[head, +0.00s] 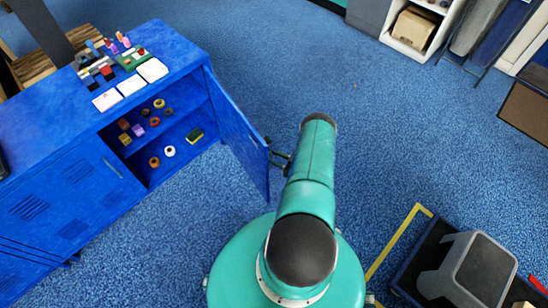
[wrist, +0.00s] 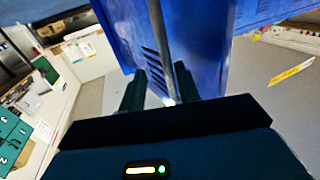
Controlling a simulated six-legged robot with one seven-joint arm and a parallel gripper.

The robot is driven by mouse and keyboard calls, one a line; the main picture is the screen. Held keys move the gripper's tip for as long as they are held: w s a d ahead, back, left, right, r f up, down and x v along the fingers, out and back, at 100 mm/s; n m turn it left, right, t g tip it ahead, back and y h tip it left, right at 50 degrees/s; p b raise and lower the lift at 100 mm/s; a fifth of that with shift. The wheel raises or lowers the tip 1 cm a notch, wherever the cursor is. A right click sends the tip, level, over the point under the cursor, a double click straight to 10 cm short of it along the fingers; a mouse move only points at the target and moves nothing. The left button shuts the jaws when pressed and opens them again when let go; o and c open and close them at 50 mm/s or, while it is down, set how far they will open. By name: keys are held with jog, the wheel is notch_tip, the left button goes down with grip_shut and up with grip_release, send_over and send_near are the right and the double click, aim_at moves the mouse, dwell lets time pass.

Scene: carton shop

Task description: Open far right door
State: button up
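The blue cabinet (head: 65,130) stands at the left of the head view. Its far right door (head: 240,140) is swung wide open and sticks out toward my arm. The shelves behind it show. The door (wrist: 200,35) fills the top middle of the wrist view, with slots in its face. A grey bar handle (wrist: 160,40) runs along it. My gripper (wrist: 160,75) has its two dark fingers apart, one on each side of the bar, with a gap at the left. In the head view my gripper (head: 279,158) is at the door's outer face, partly hidden by my arm.
Small items (head: 170,151) sit on the open shelves. White boxes and figures (head: 120,80) stand on the cabinet top. A closed door (head: 75,200) is left of the opening. Blue floor beyond the door is clear.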

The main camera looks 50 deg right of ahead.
jog(key=v, duration=1.2)
jog(key=shift+s, duration=0.35)
jog(key=shift+d, duration=0.1)
